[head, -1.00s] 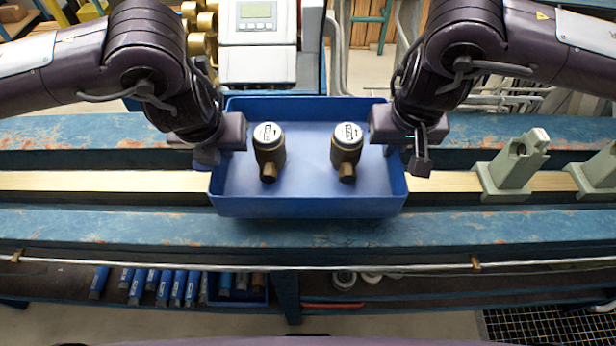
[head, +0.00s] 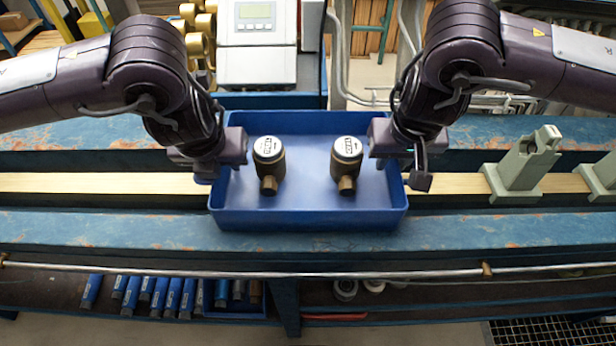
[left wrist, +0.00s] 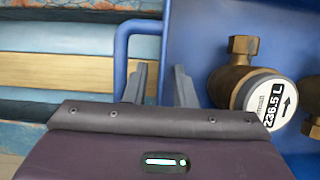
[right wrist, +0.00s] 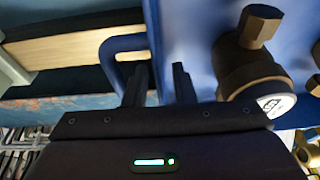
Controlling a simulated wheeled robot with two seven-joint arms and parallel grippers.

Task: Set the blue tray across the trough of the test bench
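The blue tray (head: 310,219) lies level over the trough (head: 100,184) of the test bench, reaching over the blue rails on both sides. I cannot tell whether its underside touches the rails. Two brass meters with white caps, a left one (head: 269,165) and a right one (head: 346,165), stand in it. The finger contact is partly hidden in the head view.
Grey-green holders (head: 523,165) stand on the trough to the right. A grey-white device with a display (head: 257,30) stands behind the tray. A pipe (head: 400,270) runs along the bench front, above a shelf with several blue cylinders (head: 172,297). The bench left of the tray is clear.

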